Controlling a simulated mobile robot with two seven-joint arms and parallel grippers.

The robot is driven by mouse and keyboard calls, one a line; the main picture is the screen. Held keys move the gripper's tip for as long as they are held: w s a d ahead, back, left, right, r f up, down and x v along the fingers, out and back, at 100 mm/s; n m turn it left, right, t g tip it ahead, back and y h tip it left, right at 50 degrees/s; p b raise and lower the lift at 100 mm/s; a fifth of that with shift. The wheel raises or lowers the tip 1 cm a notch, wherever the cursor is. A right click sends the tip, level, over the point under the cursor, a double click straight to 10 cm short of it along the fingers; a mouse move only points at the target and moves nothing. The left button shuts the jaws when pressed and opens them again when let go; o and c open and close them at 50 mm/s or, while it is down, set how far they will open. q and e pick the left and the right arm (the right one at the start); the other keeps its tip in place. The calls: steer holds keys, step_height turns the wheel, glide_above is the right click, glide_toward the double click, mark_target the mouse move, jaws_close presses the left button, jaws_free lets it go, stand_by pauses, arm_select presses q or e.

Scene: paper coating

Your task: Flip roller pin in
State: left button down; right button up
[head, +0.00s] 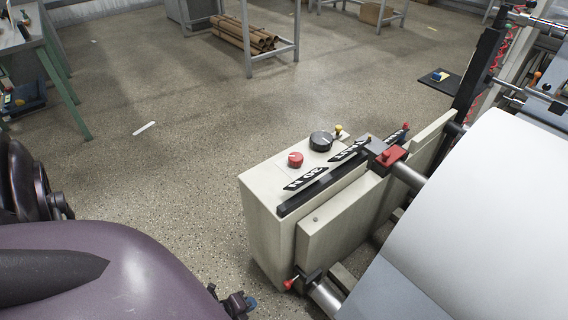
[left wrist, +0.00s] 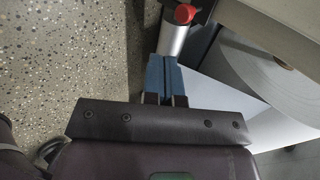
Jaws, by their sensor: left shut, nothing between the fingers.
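The roller pin, a small lever with a red tip (head: 289,283), sits at the lower front corner of the machine by the end of a metal roller shaft (head: 325,296). In the left wrist view a red knob (left wrist: 185,14) shows above a silver cylinder (left wrist: 172,42); it looks like the same pin. My left gripper (head: 250,303) shows at the bottom edge of the head view, left of the pin. In the left wrist view its blue fingers (left wrist: 163,72) are together and empty, just below the silver cylinder. I cannot tell whether they touch it. My right gripper is out of view.
The machine's beige control box (head: 262,210) carries a red button (head: 295,159) and a black dial (head: 321,141). A red clamp (head: 392,156) holds an upper shaft. White paper (head: 480,220) fills the right side. The speckled floor (head: 160,180) left of the machine is mostly clear.

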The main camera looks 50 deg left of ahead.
mark_target(289, 283)
arm_select(q)
steer(key=w+r+b+x, duration=0.2)
steer(key=b+x, duration=0.3)
steer(key=x, duration=0.7)
steer(key=shift+w+f, duration=0.15)
steer(key=shift+w, duration=0.1)
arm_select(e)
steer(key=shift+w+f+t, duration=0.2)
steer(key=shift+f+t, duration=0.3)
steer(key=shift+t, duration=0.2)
arm_select(q)
steer(key=shift+w+d, duration=0.1)
steer(key=shift+d, duration=0.05)
